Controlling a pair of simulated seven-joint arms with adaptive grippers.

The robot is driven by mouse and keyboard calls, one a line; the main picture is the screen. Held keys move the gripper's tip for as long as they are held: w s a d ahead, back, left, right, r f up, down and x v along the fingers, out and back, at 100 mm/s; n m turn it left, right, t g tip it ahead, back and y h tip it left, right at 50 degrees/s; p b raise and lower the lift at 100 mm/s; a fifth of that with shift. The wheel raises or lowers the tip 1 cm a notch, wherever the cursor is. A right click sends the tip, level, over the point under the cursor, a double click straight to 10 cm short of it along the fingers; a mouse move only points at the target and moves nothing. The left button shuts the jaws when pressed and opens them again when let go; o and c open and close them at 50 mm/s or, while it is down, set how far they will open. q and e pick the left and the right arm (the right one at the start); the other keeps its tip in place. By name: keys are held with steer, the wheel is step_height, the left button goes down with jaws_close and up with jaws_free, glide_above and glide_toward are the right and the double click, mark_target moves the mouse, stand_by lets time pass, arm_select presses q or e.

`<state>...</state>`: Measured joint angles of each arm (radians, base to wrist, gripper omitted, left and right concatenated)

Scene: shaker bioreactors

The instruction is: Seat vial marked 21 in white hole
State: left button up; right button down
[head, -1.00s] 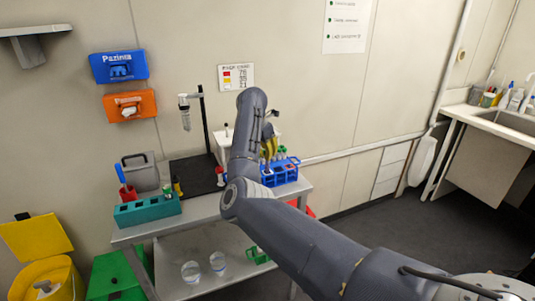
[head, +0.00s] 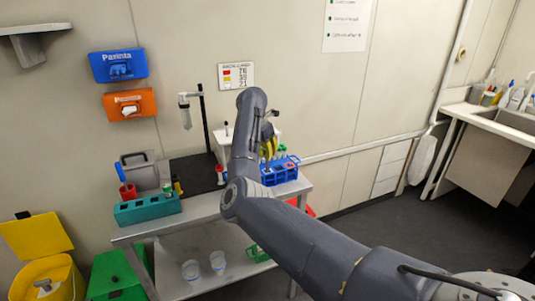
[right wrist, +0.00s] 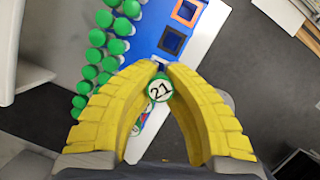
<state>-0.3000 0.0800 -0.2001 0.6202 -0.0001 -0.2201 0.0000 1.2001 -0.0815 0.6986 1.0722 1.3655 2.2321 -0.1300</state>
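The vial marked 21 (right wrist: 160,89) has a green cap with a white number disc and sits between the yellow fingers of my right gripper (right wrist: 160,68). The fingers close in on both sides of its cap. The blue rack (right wrist: 150,25) lies just beyond the fingertips, with an orange-rimmed hole (right wrist: 187,12) and a dark-rimmed hole (right wrist: 172,40). A pale-rimmed spot shows partly at the fingertips; I cannot tell whether the vial is in it. In the head view my right gripper (head: 268,149) is over the blue rack (head: 281,175), largely hidden by my arm. My left gripper is not in view.
Several green-capped vials (right wrist: 110,40) stand close to the left finger. A teal rack (head: 147,210) stands at the table's front left. A black stand (head: 207,125) and grey container (head: 140,171) are behind. A wall sign (head: 236,76) lists colours with numbers.

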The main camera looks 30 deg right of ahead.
mark_target(268, 172)
steer(key=shift+f, duration=2.6)
stand_by(3.2)
steer(key=c, duration=1.5)
jaws_free()
steer(key=v, duration=1.2)
